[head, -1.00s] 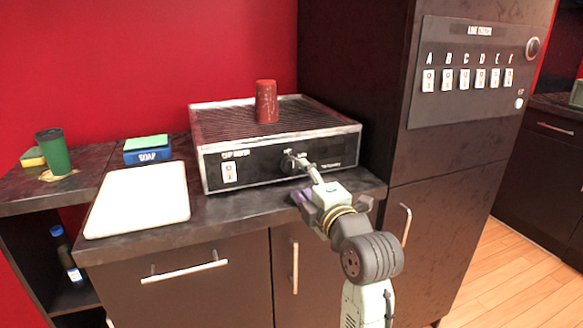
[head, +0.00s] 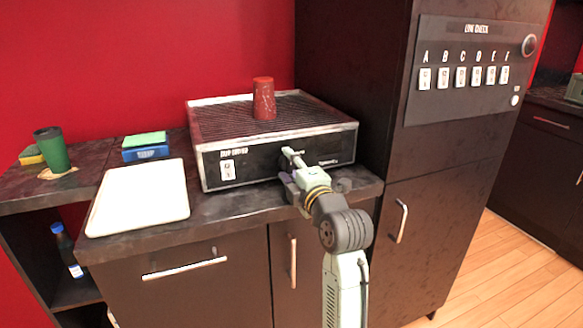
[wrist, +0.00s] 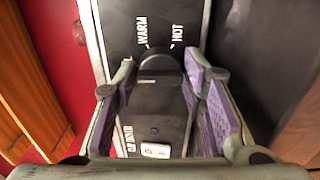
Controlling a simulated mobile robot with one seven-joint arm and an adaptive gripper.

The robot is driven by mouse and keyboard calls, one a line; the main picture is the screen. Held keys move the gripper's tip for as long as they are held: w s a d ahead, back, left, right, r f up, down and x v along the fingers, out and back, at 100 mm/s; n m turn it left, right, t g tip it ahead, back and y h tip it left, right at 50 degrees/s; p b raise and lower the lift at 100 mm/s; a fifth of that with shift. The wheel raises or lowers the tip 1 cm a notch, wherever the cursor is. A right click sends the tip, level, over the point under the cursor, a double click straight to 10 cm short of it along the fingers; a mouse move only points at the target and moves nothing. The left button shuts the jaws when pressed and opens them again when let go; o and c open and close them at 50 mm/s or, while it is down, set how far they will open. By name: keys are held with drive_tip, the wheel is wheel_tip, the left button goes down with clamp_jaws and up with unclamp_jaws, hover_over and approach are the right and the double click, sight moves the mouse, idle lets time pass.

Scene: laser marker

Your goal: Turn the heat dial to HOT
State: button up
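The heat dial (wrist: 158,66) is a dark round knob on the black front panel of the grill-topped heater (head: 230,188). In the wrist view, the words WARM (wrist: 143,30) and HOT (wrist: 178,32) are printed beyond it, with HOT on the right. A pale mark shows on the dial's near side, pointing to neither word. My gripper (wrist: 158,62) has its fingers apart, one on each side of the dial. I cannot tell whether the pads touch it. In the head view my gripper (head: 291,157) is at the panel and mostly hides the dial.
A red cup (head: 263,98) stands on the heater's ribbed top. A white switch (head: 228,170) sits left on its panel. A white tray (head: 140,198), sponge box (head: 146,153) and green cup (head: 52,150) are to the left. A tall dark cabinet (head: 350,60) rises at the right.

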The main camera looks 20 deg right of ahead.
drive_tip(key=c, duration=0.7)
drive_tip(key=shift+m, duration=0.4)
drive_tip(key=m, duration=0.4)
drive_tip(key=shift+m+b, duration=0.35)
drive_tip(key=shift+m, duration=0.05)
drive_tip(key=m+p, duration=0.1)
drive_tip(key=m, duration=0.4)
drive_tip(key=m+p, duration=0.2)
drive_tip(key=m, duration=0.4)
drive_tip(key=shift+r+m+p, duration=0.1)
drive_tip(key=shift+m+p, duration=0.2)
drive_tip(key=shift+m, duration=0.1)
drive_tip(key=m+p, duration=0.1)
drive_tip(key=m, duration=0.2)
drive_tip(key=shift+m+p, duration=0.3)
drive_tip(key=shift+p, duration=0.1)
drive_tip(key=shift+m+p, duration=0.7)
drive_tip(key=shift+m, duration=0.7)
